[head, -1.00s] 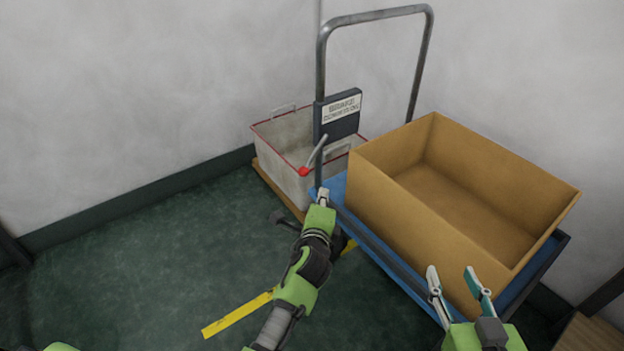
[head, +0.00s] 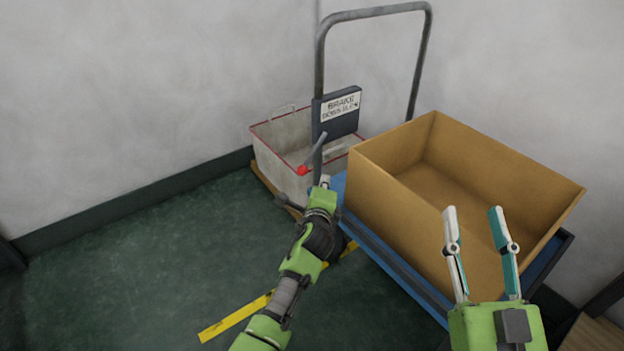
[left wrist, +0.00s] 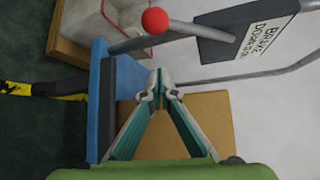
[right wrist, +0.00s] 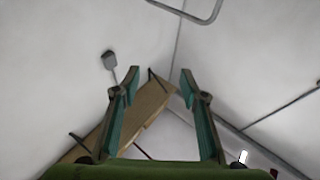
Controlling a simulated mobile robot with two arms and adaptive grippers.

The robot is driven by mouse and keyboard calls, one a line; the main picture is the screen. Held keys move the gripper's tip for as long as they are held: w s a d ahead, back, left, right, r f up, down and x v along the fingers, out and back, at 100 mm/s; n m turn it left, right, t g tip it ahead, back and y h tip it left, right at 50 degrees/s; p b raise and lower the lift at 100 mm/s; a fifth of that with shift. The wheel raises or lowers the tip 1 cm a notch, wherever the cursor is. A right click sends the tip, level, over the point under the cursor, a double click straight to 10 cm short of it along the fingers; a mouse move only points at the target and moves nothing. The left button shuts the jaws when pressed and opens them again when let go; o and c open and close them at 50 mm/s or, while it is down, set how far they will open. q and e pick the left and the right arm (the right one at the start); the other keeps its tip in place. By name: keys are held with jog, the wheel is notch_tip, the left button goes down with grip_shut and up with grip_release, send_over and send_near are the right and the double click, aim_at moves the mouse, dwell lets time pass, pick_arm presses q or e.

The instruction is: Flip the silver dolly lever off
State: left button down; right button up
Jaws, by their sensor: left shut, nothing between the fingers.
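The silver lever (head: 314,151) with a red ball tip (head: 302,170) is on the dolly's handle post, below a dark brake sign plate (head: 337,113). It slants down to the left to its red ball. In the left wrist view the lever (left wrist: 191,28) and red ball (left wrist: 155,21) lie beyond the fingertips. My left gripper (head: 325,182) is shut and empty, just below and right of the red ball, apart from it in the wrist view. My right gripper (head: 478,210) is open and empty in front of the cardboard box.
An open cardboard box (head: 400,210) stands on the blue dolly deck (head: 380,255). A grey bin with a red rim (head: 270,150) stands behind the post by the wall. Yellow tape (head: 235,317) marks the green floor, which is clear at left.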

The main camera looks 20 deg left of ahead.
aim_at(313, 153)
pick_arm(q)
jog(key=shift+w+a+r+b, duration=0.1)
jog(key=shift+w+a, duration=0.15)
jog(key=shift+a, duration=0.4)
jog(key=shift+w+a+r+b, duration=0.1)
jog(key=shift+w+a, duration=0.15)
jog(key=shift+a, duration=0.45)
jog(key=shift+w+a+b, duration=0.1)
jog(key=shift+w+a, duration=0.15)
jog(key=shift+a, duration=0.4)
pick_arm(e)
jog(key=shift+s+r+t+y, duration=0.1)
jog(key=shift+s+r+t, duration=0.35)
jog(key=shift+r, duration=0.25)
jog(key=shift+s+r+t+y, duration=0.1)
jog(key=shift+s+r+t, duration=0.35)
jog(key=shift+r, duration=0.3)
jog(key=shift+s+r+t+y, duration=0.1)
jog(key=shift+s+r+t, duration=0.2)
jog(key=shift+r+t, duration=0.3)
jog(key=shift+r, duration=0.1)
